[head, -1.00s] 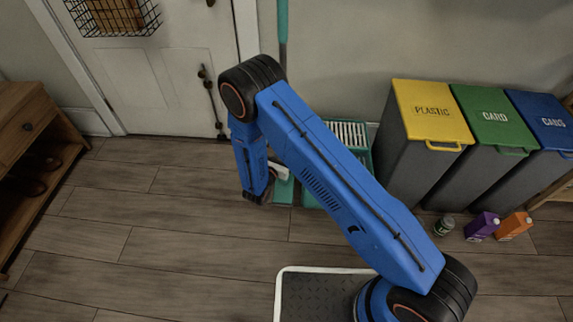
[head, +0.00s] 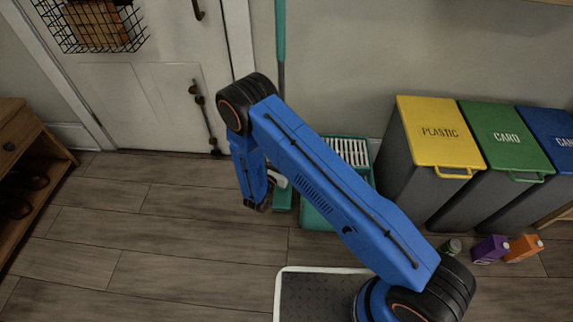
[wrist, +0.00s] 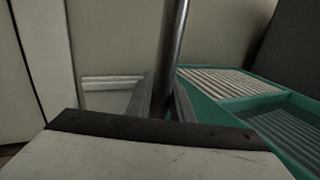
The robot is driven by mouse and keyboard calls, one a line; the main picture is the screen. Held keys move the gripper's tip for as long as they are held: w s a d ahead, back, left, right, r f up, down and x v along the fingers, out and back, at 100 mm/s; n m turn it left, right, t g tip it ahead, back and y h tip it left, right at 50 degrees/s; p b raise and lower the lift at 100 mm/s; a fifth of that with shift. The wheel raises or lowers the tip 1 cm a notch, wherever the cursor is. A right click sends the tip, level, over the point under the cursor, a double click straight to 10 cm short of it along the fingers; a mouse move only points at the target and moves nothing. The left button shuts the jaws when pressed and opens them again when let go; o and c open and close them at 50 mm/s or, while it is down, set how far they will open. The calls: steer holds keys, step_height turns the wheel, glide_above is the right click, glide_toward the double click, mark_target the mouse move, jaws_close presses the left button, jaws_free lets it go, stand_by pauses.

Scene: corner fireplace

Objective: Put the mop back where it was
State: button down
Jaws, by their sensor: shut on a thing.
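The mop stands nearly upright by the wall; its teal handle (head: 281,32) rises behind my arm in the head view. In the wrist view its grey metal shaft (wrist: 173,48) runs down between the two fingers of my gripper (wrist: 163,104), which is shut on it. The shaft's lower end and the mop's head are hidden in the wrist view. A teal bucket (head: 318,217) with a pale slatted wringer stands just right of the mop, partly behind my arm. In the wrist view the bucket (wrist: 238,104) lies right of the shaft.
Yellow, green and blue-lidded bins, the yellow one (head: 436,125) nearest, stand right of the bucket. A can (head: 452,246) and two cartons (head: 490,249) lie before them. A white door (head: 150,90) and wooden shelf (head: 30,165) are left. The left floor is clear.

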steer(key=shift+f, duration=2.25)
steer(key=c, duration=1.6)
jaws_free()
steer(key=shift+f, duration=0.1)
steer(key=shift+o, duration=0.2)
steer(key=v, duration=1.2)
